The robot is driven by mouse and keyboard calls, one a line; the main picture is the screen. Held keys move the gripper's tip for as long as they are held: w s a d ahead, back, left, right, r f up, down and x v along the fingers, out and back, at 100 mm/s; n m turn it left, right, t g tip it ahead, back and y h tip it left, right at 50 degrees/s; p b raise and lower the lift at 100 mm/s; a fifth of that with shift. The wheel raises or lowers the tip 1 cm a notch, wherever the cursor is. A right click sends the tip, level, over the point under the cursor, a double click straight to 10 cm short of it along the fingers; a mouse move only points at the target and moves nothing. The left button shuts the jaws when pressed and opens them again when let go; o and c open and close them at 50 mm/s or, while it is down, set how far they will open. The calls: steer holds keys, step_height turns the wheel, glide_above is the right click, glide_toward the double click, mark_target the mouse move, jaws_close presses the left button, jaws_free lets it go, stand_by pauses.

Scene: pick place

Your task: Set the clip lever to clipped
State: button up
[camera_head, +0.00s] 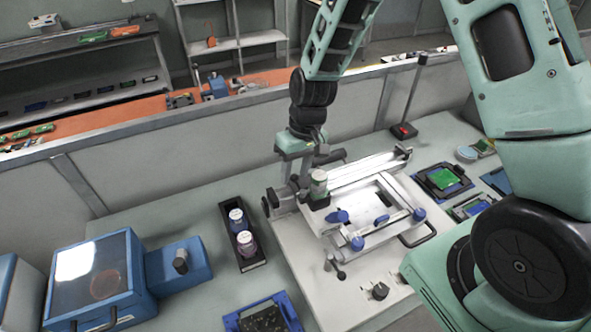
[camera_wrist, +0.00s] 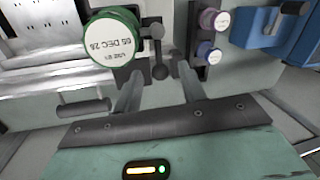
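The clip lever (camera_wrist: 158,50) is a dark grey rod with rounded ends, beside the green-rimmed jar (camera_wrist: 112,42) in the wrist view. The jar's round label carries a printed date. My gripper (camera_wrist: 159,71) is open, and the lever's near end shows between its two fingertips with a gap on each side. I cannot tell how far the fingers are above the lever. In the head view the jar (camera_head: 318,184) stands upright at the white fixture, and my gripper (camera_head: 299,172) reaches down just behind and left of it. The lever is hard to make out there.
A black tray (camera_head: 253,262) holds two lidded jars left of the fixture (camera_head: 345,185). A blue box with a clear lid (camera_head: 92,272) stands further left. Green boards (camera_head: 443,178) lie at the right. Another small upright lever (camera_head: 337,268) stands at the front.

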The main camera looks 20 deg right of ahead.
steer(key=d+r+b, duration=0.3)
steer(key=r, duration=1.4)
steer(key=shift+w+d+b, duration=0.15)
steer(key=shift+w+b, duration=0.15)
steer(key=s+a+f+n+b, duration=0.1)
steer(key=s+a, duration=0.3)
steer(key=s, duration=0.4)
steer(key=s+a+f+n+h+b, duration=0.1)
steer(key=s+a+f+n, duration=0.2)
steer(key=s, duration=0.5)
steer(key=s+a+f+n+b, duration=0.1)
steer(key=s+a+f, duration=0.3)
steer(key=s, duration=0.4)
steer(key=shift+a+f+n+h+b, duration=0.15)
steer(key=shift+a+n+h+b, duration=0.2)
steer(key=shift+b, duration=0.25)
